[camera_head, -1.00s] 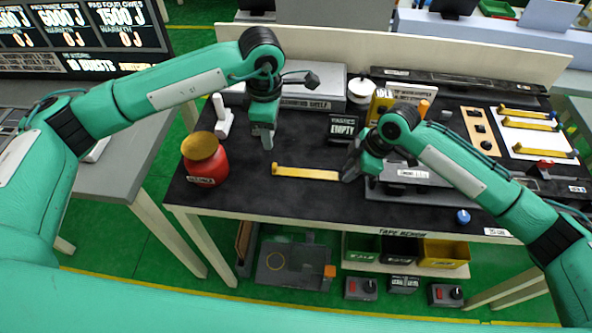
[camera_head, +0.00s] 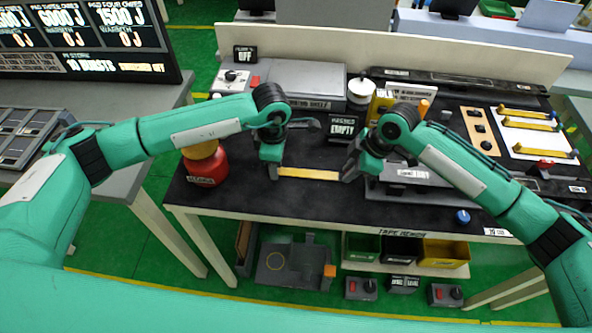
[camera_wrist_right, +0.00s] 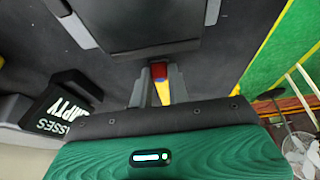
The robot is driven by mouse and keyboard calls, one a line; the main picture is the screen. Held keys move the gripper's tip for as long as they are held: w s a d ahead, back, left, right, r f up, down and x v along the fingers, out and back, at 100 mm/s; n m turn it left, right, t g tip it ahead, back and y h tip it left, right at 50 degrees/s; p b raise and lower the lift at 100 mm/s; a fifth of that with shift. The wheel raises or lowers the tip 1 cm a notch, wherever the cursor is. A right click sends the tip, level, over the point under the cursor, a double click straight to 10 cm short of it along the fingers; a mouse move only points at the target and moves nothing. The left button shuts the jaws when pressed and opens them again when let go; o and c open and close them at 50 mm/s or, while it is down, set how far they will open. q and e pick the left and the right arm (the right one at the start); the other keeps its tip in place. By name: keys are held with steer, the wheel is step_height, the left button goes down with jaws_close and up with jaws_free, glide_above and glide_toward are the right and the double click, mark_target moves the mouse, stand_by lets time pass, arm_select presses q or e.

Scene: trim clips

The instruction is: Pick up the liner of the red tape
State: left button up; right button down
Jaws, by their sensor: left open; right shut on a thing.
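A yellow strip (camera_head: 308,173) lies across the dark bench top in the head view. My right gripper (camera_head: 348,172) is shut on its right end. In the right wrist view the yellow strip (camera_wrist_right: 163,92) sits between the fingers of my right gripper (camera_wrist_right: 159,82), with a red piece (camera_wrist_right: 158,71) at its tip. I cannot tell the liner apart from the tape beneath it. My left gripper (camera_head: 272,171) is open at the strip's left end, which it partly hides; I cannot tell whether it touches.
A red jar (camera_head: 206,168) stands left of my left gripper, partly behind that arm. A box marked EMPTY (camera_head: 342,127) stands behind the strip. More yellow strips (camera_head: 526,125) lie on a white board at right.

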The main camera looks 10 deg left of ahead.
arm_select(q)
jaws_close()
steer(key=shift+r, duration=0.15)
step_height(320, 180, up, 10)
stand_by(0.6)
